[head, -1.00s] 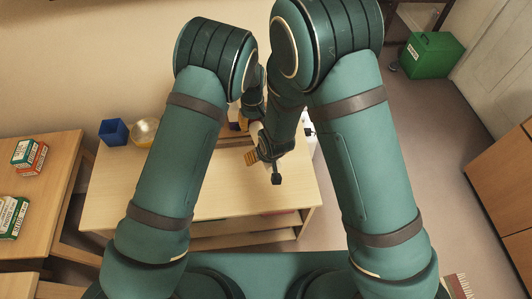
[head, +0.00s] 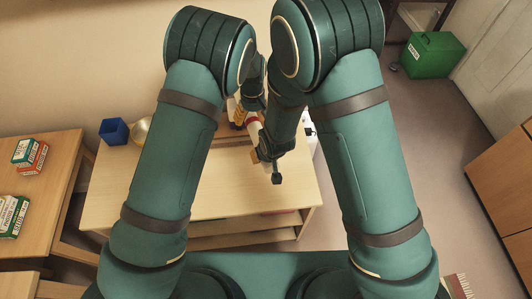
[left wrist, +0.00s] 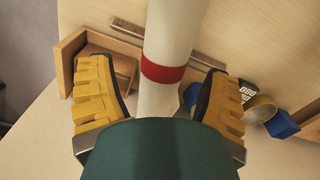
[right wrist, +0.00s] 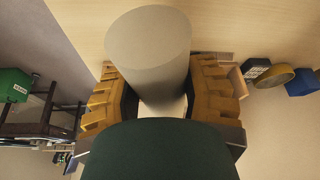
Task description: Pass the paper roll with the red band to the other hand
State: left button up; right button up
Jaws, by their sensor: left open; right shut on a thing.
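The paper roll (head: 253,127) is a white cylinder with a red band. My right gripper (head: 268,155) is shut on it, and in the right wrist view the roll (right wrist: 150,50) sits between the yellow fingers, its round end showing. My left gripper (left wrist: 158,72) is open; in the left wrist view the red-banded roll (left wrist: 170,35) runs between its spread fingers with a gap on both sides. In the head view the left gripper (head: 240,115) is partly hidden by my arm. The roll is held above the desk (head: 220,185), tilted.
A blue box (head: 113,131) and a brass bowl (head: 141,131) stand at the desk's back left. A side table (head: 45,180) at the left bears small boxes. A green bin (head: 433,55) is on the floor at the back right. The desk's front is clear.

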aim_at(254, 120)
pick_arm(q)
notch_tip(254, 120, up, 8)
jog(key=shift+f, duration=0.1)
jog(key=shift+r, duration=0.35)
jog(key=shift+s, duration=0.1)
jog(key=s+a+f+h, duration=0.1)
jog(key=s+a+f, duration=0.7)
jog(key=s+f, duration=0.45)
jog(key=s+d+f+m+t+h, duration=0.1)
jog(key=s+f+m+h, duration=0.1)
jog(key=s, duration=1)
jog(key=shift+s+d+f+t+h, duration=0.15)
jog(key=shift+s+f+t+h, duration=0.25)
jog(key=shift+f, duration=0.3)
